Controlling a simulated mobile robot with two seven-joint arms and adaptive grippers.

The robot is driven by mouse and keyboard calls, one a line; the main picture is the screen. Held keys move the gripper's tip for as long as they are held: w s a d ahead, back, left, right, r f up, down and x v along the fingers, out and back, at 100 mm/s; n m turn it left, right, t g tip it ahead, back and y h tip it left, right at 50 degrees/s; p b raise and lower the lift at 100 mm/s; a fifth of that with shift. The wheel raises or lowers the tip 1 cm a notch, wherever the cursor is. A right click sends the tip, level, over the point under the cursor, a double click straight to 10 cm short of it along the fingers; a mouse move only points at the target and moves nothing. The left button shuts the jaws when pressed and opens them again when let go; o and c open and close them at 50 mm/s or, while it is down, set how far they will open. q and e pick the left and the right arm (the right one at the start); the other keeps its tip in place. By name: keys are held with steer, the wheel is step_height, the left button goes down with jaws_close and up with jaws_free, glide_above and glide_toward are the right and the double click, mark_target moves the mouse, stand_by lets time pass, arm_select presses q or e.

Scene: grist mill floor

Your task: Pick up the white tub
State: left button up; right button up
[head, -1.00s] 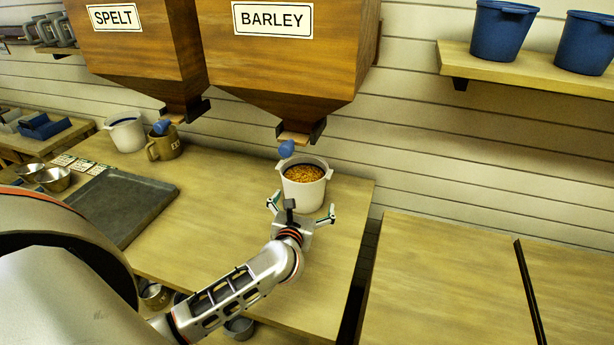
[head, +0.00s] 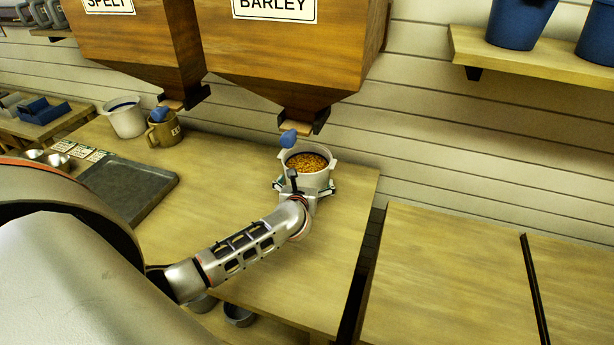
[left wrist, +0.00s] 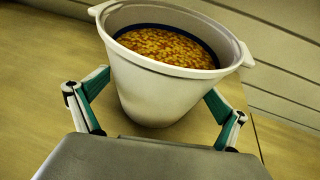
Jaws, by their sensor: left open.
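A white tub (head: 308,172) with two side lugs, filled with golden grain, stands upright on the wooden bench under the barley hopper. My left gripper (head: 306,187) is at its near side, fingers open. In the left wrist view the tub (left wrist: 165,85) fills the middle, its grain near the dark blue inner band. The open fingers of my left gripper (left wrist: 156,108) spread to the left and right of the tub's lower wall; I cannot tell whether they touch it. A second white tub (head: 124,120) stands at the back left of the bench. My right gripper is not in view.
The barley hopper (head: 285,60) hangs above the tub, its blue-handled spout (head: 289,138) close over the rim. Bench (head: 225,225) between is clear. A gap separates the right bench (head: 440,270).

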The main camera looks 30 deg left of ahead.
arm_select(q)
steer(key=shift+w+a+f, duration=0.1)
steer(key=shift+w+f, duration=0.05)
steer(key=shift+w, duration=0.15)
steer(key=c, duration=1.3)
steer(key=shift+r, duration=0.25)
steer(key=c, duration=0.5)
steer(key=shift+o, duration=0.2)
steer(key=shift+w, duration=0.1)
